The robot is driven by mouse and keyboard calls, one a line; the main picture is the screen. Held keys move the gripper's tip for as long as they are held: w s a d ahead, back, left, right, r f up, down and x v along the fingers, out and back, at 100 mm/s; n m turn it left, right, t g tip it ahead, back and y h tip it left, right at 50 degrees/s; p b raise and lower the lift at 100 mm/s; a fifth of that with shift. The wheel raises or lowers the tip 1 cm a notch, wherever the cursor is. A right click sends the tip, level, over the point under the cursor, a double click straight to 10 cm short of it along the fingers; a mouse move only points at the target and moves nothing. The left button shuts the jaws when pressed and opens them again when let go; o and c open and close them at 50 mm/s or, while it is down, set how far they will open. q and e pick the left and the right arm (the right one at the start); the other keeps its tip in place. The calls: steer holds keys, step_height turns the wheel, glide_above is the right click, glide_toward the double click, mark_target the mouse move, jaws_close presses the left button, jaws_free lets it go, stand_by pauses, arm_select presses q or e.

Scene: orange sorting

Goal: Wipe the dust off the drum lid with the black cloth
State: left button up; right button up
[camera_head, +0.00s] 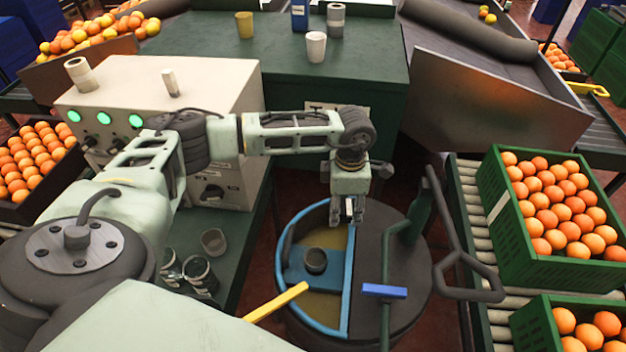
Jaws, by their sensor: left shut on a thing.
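The drum (398,322) stands low in the middle of the head view. The right half of its round top is a dark lid (378,255). The left half shows a yellowish surface (325,240) inside a blue rim (290,240). My left gripper (347,217) points down over the far part of the drum top, near the upper end of the straight blue edge. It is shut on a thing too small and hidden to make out. I cannot pick out the black cloth or any dust. My right gripper is out of view.
A dark cup (315,261) sits on a blue plate (298,277) in the rim. Green crates of oranges (503,217) stand right on rollers. A control box (215,85) stands left.

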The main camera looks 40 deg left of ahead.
arm_select(q)
steer(key=shift+r+p, duration=0.6)
steer(key=shift+r, duration=0.9)
